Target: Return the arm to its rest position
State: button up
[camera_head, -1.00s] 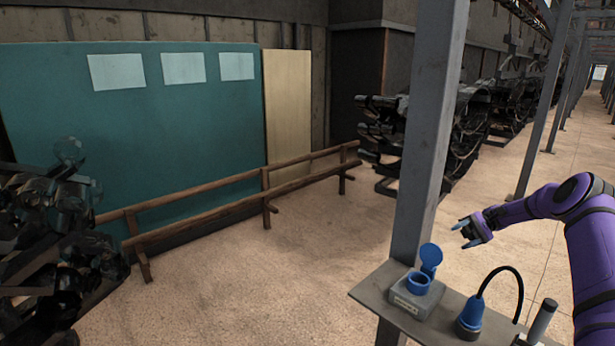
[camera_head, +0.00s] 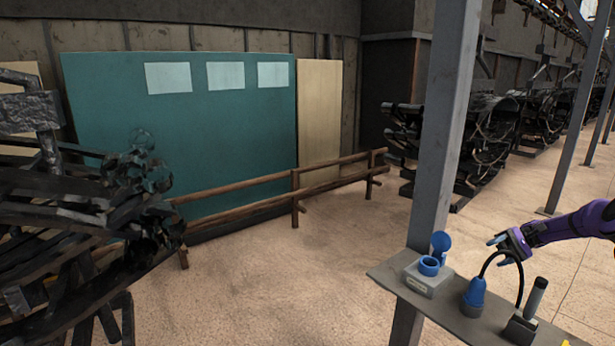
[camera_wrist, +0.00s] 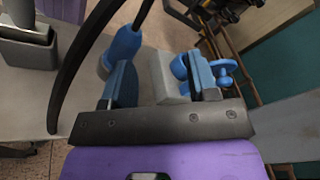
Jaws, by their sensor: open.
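My purple arm (camera_head: 575,225) reaches in from the right edge in the head view. My gripper (camera_head: 496,241) is open and appears empty, above the back of a small grey shelf (camera_head: 392,279). In the wrist view, my gripper's blue-padded fingers (camera_wrist: 165,82) are spread apart, with nothing seen held between them. The blue plug (camera_head: 475,292) with its black cable stands on the shelf, and it also shows beyond the fingers in the wrist view (camera_wrist: 124,44). The grey socket box (camera_head: 428,280) with an open blue lid (camera_head: 441,243) stands to its left.
A grey post (camera_head: 446,130) rises behind the shelf. A dark holder with a grey cylinder (camera_head: 535,298) stands right of the plug. Dark spring racks stand at left (camera_head: 90,230) and back right (camera_head: 480,140). A wooden rail (camera_head: 240,190) fronts a teal board. Open floor lies between.

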jog(key=s+a+r+n+t+h, duration=0.1)
jog(key=s+a+r+h, duration=0.4)
jog(key=a+r, duration=0.6)
jog(key=s+a+r+n+t+h, duration=0.1)
jog(key=s+a+r+h, duration=0.4)
jog(key=a+r, duration=0.65)
jog(key=s+a+r+n+t+h, duration=0.1)
jog(key=s+r+t+h, duration=0.1)
jog(key=s+r, duration=0.45)
jog(key=s+a+r+t+h, duration=0.2)
jog(key=s+r+t+h, duration=0.1)
jog(key=s, duration=0.6)
jog(key=s+f+n+t, duration=0.2)
jog(key=s+t, duration=0.2)
jog(key=s, duration=1.1)
jog(key=shift+t+h, duration=0.3)
jog(key=shift+h, duration=0.1)
